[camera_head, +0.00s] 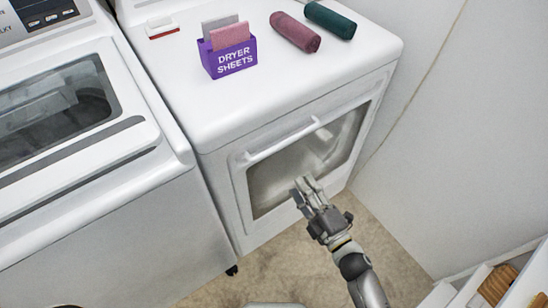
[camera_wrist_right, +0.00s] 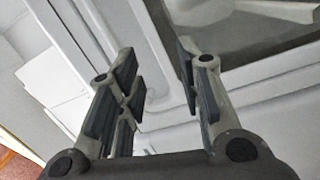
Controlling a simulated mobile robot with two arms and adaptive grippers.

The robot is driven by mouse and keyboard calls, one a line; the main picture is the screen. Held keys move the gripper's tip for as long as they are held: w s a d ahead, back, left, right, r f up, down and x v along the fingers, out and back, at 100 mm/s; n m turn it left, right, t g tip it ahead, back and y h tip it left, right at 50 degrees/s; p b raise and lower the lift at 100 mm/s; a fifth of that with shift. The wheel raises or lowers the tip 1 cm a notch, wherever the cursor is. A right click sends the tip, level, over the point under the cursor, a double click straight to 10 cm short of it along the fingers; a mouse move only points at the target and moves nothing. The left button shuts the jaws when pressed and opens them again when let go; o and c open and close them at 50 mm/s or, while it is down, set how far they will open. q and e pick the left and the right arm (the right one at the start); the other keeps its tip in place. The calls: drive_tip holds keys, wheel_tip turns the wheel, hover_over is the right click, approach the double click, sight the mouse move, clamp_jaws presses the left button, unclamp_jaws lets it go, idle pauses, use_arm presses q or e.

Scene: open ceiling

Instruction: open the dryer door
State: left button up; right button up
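The white dryer (camera_head: 215,125) stands in the middle of the head view, with its door (camera_head: 310,160) on the front. The door has a dark glass window and a white bar handle (camera_head: 282,143) along its upper edge. The door looks shut. My right gripper (camera_head: 306,184) is in front of the window, below the handle and apart from it. In the right wrist view, its two fingers (camera_wrist_right: 158,80) are spread with nothing between them, and the white door frame and part of the window lie beyond. My left gripper is not in view.
A white washer (camera_head: 90,180) stands left of the dryer. On the dryer top are a purple dryer sheets box (camera_head: 230,60), two rolled towels (camera_head: 295,32) and a small red-and-white item (camera_head: 162,28). A wall (camera_head: 470,130) is close on the right. Some floor (camera_head: 290,260) is clear.

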sight(275, 147)
wheel_tip(275, 147, up, 5)
drive_tip(key=a+n+y, duration=0.2)
drive_tip(key=n+y, duration=0.1)
drive_tip(key=n, duration=0.1)
drive_tip(key=x, duration=1)
drive_tip(key=shift+w+r, duration=0.2)
drive_tip(key=shift+r, duration=0.05)
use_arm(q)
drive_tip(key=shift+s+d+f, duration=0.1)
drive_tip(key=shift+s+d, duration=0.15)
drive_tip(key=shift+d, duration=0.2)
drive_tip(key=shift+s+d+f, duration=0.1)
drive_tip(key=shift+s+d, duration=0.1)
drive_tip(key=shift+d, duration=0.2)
use_arm(e)
drive_tip(key=shift+c, duration=0.3)
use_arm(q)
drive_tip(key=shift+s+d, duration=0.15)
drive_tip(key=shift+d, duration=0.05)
use_arm(e)
clamp_jaws()
